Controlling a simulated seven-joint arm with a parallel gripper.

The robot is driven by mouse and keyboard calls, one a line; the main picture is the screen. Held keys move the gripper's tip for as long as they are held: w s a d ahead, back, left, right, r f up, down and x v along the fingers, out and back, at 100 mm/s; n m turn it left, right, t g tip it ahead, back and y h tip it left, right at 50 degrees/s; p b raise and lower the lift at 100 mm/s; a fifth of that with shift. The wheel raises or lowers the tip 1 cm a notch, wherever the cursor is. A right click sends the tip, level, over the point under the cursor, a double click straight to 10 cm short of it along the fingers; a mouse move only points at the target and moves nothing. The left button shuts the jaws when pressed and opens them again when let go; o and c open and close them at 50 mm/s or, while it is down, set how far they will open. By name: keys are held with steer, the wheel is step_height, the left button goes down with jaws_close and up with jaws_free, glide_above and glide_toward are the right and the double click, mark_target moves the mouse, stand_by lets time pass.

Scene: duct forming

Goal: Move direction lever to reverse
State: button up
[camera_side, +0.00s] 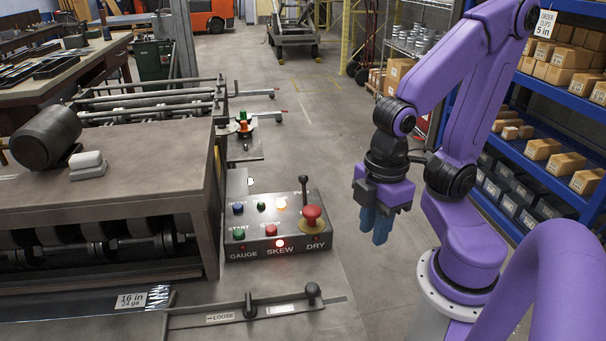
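The control panel (278,246) is a dark box on the machine's bench, in the middle of the view. A thin upright lever with a black knob (304,181) stands at its back right corner, behind a red mushroom button (312,216). It looks like the direction lever; the small lettering beside it is too blurred to read. My gripper (376,226) hangs to the right of the panel with its blue fingers pointing down, apart from the lever and touching nothing visible. The fingers overlap from this side, so their gap cannot be judged.
Forming machine (110,165) at left, blue shelves with boxes (560,55) at right.

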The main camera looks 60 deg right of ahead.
steer(key=shift+w, duration=0.15)
jaws_close()
steer(key=w+d+r+m+g, duration=0.1)
steer(key=w+d+m, duration=0.1)
steer(key=w, duration=0.4)
steer(key=w+d+r+m+g, duration=0.1)
steer(key=w+r+m, duration=0.1)
steer(key=w, duration=0.4)
steer(key=w+d+r+m, duration=0.1)
steer(key=w+d+m, duration=0.15)
steer(key=w, duration=0.35)
steer(key=w+d+m+y, duration=0.2)
steer(key=w+d, duration=0.2)
steer(key=d, duration=0.4)
steer(key=w+d+m+y, duration=0.2)
steer(key=w+d, duration=0.2)
steer(key=d, duration=0.5)
steer(key=shift+w+r+m, duration=0.3)
steer(key=shift+r+m, duration=0.05)
steer(key=shift+r, duration=0.1)
